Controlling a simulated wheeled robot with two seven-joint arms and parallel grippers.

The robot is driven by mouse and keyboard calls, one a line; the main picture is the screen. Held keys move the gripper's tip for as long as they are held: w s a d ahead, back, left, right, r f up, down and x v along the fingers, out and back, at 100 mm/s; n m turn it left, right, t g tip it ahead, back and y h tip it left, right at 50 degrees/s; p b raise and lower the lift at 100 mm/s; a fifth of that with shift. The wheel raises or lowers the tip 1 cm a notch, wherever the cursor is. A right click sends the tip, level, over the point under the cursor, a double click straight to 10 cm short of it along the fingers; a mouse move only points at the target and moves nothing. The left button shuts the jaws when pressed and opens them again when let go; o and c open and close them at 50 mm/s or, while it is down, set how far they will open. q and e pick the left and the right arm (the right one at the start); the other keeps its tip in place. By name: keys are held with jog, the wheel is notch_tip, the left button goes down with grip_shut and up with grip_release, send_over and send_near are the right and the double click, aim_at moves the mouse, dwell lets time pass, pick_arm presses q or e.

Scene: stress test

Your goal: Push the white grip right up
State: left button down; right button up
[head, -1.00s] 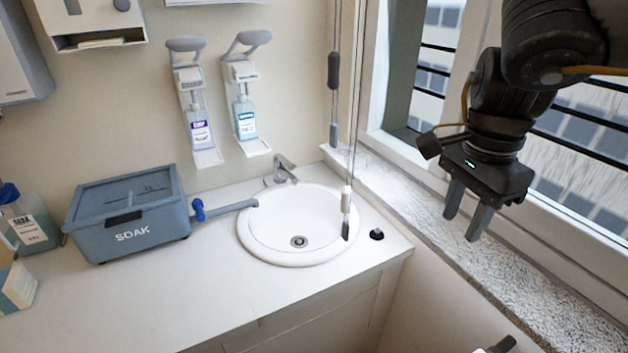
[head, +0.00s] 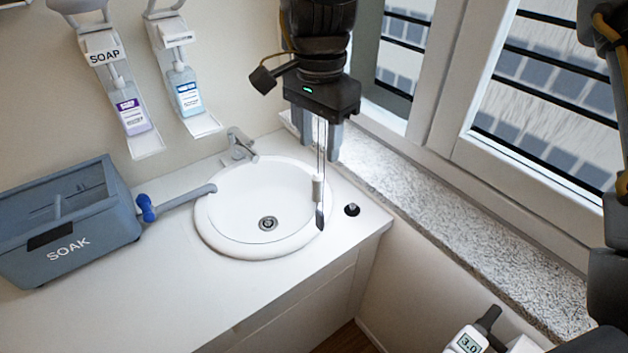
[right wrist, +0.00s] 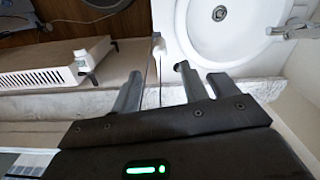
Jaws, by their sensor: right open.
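The white grip (head: 317,187) is a small pale cylinder on thin hanging cords in front of the sink's right rim, with a dark tip (head: 320,218) below it. My right gripper (head: 320,145) is open, pointing down, above the white grip. The cords (head: 322,150) show between its two fingers, and the grip hangs below the fingertips. In the right wrist view, a cord runs between the spread fingers (right wrist: 160,90), and a small white piece (right wrist: 158,46) shows beyond them, probably the grip. The upper cords are hidden behind my arm. My left gripper is out of view.
The white sink (head: 215,235) and its faucet (head: 240,148) are just left. A stone windowsill (head: 440,215) runs close on the right. A blue SOAK box (head: 110,215) and two wall dispensers (head: 130,110) (head: 185,90) stand left. A display device (head: 470,342) is at the bottom.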

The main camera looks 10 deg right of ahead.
aim_at(318, 173)
notch_tip(318, 173, down, 10)
jog(key=shift+f+p, duration=0.25)
jog(key=shift+p, duration=0.45)
jog(key=shift+a, duration=0.1)
grip_shut()
jog(key=shift+r, duration=0.1)
